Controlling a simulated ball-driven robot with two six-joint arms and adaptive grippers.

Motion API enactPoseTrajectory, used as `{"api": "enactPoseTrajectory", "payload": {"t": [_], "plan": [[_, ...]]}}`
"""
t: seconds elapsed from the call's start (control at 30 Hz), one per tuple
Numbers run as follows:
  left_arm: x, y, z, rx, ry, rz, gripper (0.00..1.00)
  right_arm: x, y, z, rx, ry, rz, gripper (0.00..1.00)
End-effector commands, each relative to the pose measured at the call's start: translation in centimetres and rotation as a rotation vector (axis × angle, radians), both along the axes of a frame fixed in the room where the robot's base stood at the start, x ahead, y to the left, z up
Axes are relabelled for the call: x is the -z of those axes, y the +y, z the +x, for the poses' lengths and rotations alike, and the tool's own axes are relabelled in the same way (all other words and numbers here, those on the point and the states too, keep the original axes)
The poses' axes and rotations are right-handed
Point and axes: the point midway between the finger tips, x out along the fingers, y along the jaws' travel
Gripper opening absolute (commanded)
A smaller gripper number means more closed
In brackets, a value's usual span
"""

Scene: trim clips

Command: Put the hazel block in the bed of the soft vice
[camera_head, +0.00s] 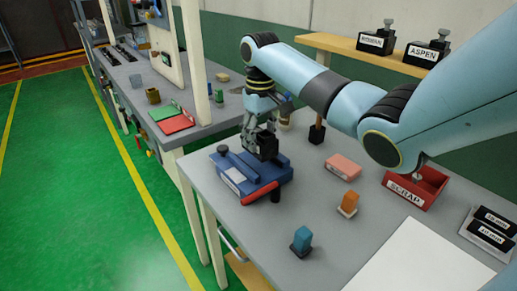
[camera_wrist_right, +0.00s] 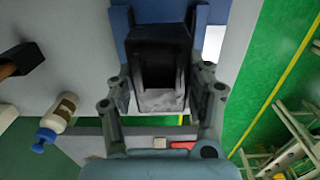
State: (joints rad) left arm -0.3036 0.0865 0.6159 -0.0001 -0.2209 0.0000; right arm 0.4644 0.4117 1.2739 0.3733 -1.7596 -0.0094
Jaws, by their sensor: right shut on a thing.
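A blue soft vice (camera_head: 232,180) with a red handle (camera_head: 260,194) stands at the left end of the near table. My right gripper (camera_head: 264,132) points down over it and is shut on a black block (camera_head: 267,147). I take it for the hazel block, but no label on it is readable. In the right wrist view the block (camera_wrist_right: 160,45) sits between the fingers of my right gripper (camera_wrist_right: 161,98), with blue vice parts (camera_wrist_right: 121,20) behind and beside it. I cannot tell whether the block touches the bed. My left gripper is out of view.
A pink block (camera_head: 343,167), an orange piece (camera_head: 348,203) and a blue piece (camera_head: 301,240) stand to the right. A red SCRAP bin (camera_head: 430,183) is farther right. A shelf (camera_head: 345,45) carries black blocks, one labelled ASPEN (camera_head: 427,53). A white sheet (camera_head: 420,262) lies in front.

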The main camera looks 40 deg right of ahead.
Motion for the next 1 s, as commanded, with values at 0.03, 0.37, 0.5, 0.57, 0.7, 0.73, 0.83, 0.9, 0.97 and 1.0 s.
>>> {"api": "enactPoseTrajectory", "payload": {"t": [0.03, 0.37, 0.5, 0.57, 0.7, 0.73, 0.83, 0.9, 0.97, 1.0], "plan": [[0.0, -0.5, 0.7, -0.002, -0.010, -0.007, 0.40, 0.2, 0.2, 0.3, 0.000, -0.001, 0.001, 0.15], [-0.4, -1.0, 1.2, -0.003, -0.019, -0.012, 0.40, 4.1, 0.2, 0.4, -0.001, 0.001, 0.000, 0.15], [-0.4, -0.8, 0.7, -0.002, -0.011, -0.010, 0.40, 4.3, 0.2, 0.4, -0.001, -0.002, -0.001, 0.15], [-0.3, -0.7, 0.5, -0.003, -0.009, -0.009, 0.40, 4.3, 0.2, 0.4, -0.001, -0.002, 0.000, 0.15], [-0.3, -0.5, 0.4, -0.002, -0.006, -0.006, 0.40, 4.5, 0.2, 0.4, 0.000, -0.001, 0.000, 0.15], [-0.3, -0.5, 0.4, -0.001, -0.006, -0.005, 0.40, 4.6, 0.2, 0.4, 0.000, -0.001, 0.000, 0.15], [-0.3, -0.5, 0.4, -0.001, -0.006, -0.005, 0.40, 4.5, 0.2, 0.4, 0.000, -0.001, 0.000, 0.65], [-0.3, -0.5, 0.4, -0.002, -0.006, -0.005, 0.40, 4.5, 0.2, 0.4, 0.000, -0.001, 0.000, 0.74], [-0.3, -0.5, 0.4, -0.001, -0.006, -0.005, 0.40, 4.5, 0.2, 0.4, 0.000, -0.001, 0.000, 0.75], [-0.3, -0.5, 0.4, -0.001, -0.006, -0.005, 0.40, 4.5, 0.2, 0.4, 0.000, -0.001, 0.000, 0.75]]}}
